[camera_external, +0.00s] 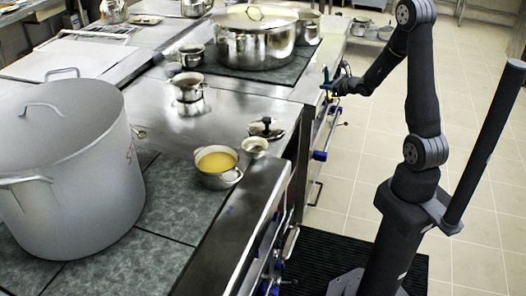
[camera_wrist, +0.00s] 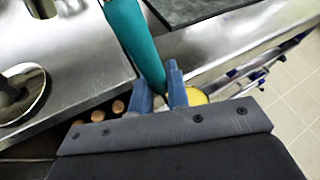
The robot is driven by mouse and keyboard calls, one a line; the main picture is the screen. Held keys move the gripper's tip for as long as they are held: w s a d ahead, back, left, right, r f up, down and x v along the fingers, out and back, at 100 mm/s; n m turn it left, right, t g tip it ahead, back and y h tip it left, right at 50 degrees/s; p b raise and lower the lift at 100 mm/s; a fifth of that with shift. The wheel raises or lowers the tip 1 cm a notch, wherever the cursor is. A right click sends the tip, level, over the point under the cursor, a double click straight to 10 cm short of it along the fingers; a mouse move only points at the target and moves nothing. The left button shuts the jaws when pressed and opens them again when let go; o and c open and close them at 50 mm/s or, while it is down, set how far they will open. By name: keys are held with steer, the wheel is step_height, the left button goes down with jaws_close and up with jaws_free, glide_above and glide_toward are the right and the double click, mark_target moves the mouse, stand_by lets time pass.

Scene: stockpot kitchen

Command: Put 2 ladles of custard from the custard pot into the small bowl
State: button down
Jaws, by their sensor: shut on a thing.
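The custard pot (camera_external: 218,180) is a small metal pot filled with yellow custard, on the counter near its front edge. A small pale bowl (camera_external: 255,147) stands just behind and to the right of it. My gripper (camera_external: 330,85) is well behind and to the right of both, by the counter's front edge. It is shut on the teal handle of a ladle (camera_wrist: 137,45), which shows between the blue fingers in the wrist view. The ladle's cup cannot be made out. A yellow patch (camera_wrist: 197,96) shows beside the right finger; I cannot tell what it belongs to.
A lid with a black knob (camera_external: 266,130) lies behind the bowl. A huge stockpot (camera_external: 70,160) fills the left. A large lidded pot (camera_external: 254,45) and a small pot (camera_external: 188,88) stand farther back. Bare steel counter (camera_external: 225,105) lies between.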

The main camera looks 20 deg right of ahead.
steer(key=s+a+r+n+g+y, duration=0.1)
steer(key=a+r+n+y, duration=0.1)
steer(key=a, duration=0.5)
steer(key=s+a+r+n+y, duration=0.1)
steer(key=a+r+y, duration=0.1)
steer(key=a, duration=0.5)
steer(key=s+a+r+n+g+y, duration=0.1)
steer(key=s+a+r+n+g, duration=0.1)
steer(key=s+a, duration=0.4)
steer(key=s+a+r+n+g+y, duration=0.2)
steer(key=s+a, duration=0.5)
steer(key=a, duration=0.6)
steer(key=s+a+r+n+g+y, duration=0.2)
steer(key=s+a+r+n+g, duration=0.1)
steer(key=s+a, duration=0.4)
steer(key=shift+a+r+n+g, duration=0.45)
steer(key=shift+a+r, duration=0.45)
steer(key=shift+a, duration=0.3)
steer(key=shift+w, duration=0.1)
